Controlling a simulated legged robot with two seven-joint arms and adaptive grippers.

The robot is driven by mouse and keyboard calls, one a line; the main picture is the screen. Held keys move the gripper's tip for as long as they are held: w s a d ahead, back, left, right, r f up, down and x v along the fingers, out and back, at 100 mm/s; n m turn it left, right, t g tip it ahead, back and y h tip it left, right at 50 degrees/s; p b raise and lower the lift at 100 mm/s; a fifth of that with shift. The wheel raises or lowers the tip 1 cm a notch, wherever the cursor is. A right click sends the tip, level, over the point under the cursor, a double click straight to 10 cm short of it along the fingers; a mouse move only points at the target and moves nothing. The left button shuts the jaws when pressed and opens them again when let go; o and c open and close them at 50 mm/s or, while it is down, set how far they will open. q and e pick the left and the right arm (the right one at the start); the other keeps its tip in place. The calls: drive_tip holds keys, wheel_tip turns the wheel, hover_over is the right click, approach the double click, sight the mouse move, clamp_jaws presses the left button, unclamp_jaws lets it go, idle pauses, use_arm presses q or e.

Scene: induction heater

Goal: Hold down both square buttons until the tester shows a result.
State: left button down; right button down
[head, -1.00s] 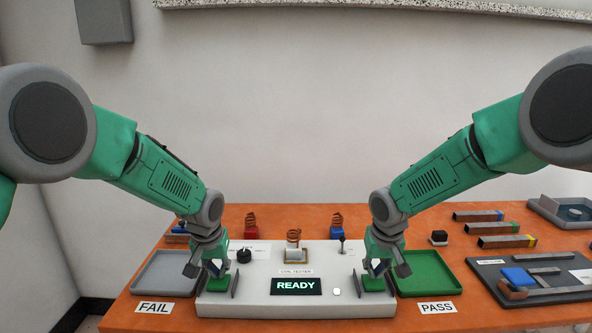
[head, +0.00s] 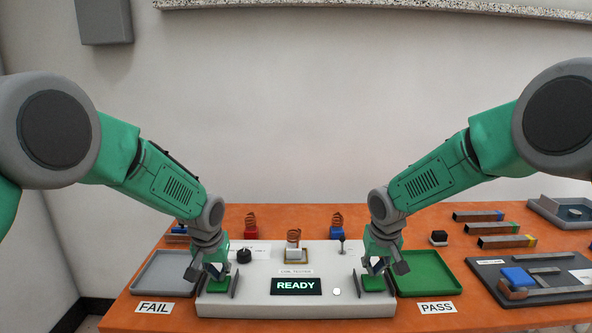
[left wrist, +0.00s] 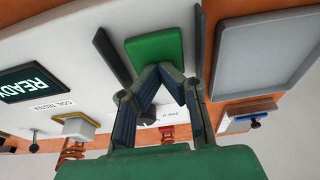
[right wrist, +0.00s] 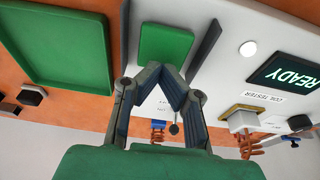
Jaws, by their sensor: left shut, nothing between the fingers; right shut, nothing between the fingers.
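The white coil tester (head: 262,306) stands in the middle of the table, and its display (head: 296,286) reads READY. A green square button is at each end, between dark upright guards. My left gripper (head: 213,271) is shut and empty over the left button (head: 216,285); in the left wrist view its tips meet at the near edge of that button (left wrist: 155,48). My right gripper (head: 376,268) is shut and empty over the right button (head: 373,285), which also shows in the right wrist view (right wrist: 166,43). I cannot tell whether either button is pressed down.
A coil (head: 293,238) sits in the tester's socket. A grey FAIL tray (head: 150,290) lies left and a green PASS tray (head: 428,290) right. More coils, a black knob (head: 244,256) and a small lever (head: 341,246) stand near. Bars and a dark board (head: 540,297) lie further right.

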drive_tip(key=shift+s+x, duration=0.2)
drive_tip(key=shift+x, duration=0.65)
idle(1.1)
idle(0.4)
drive_tip(key=shift+w+v, duration=0.15)
drive_tip(key=shift+v, duration=0.55)
drive_tip(key=shift+w+v, duration=0.2)
drive_tip(key=shift+v, duration=0.55)
use_arm(q)
drive_tip(key=shift+w+v, duration=0.2)
drive_tip(key=shift+v, duration=0.55)
drive_tip(key=shift+w+v, duration=0.15)
drive_tip(key=shift+v, duration=0.55)
drive_tip(key=shift+r, duration=0.1)
use_arm(e)
drive_tip(key=shift+r, duration=0.1)
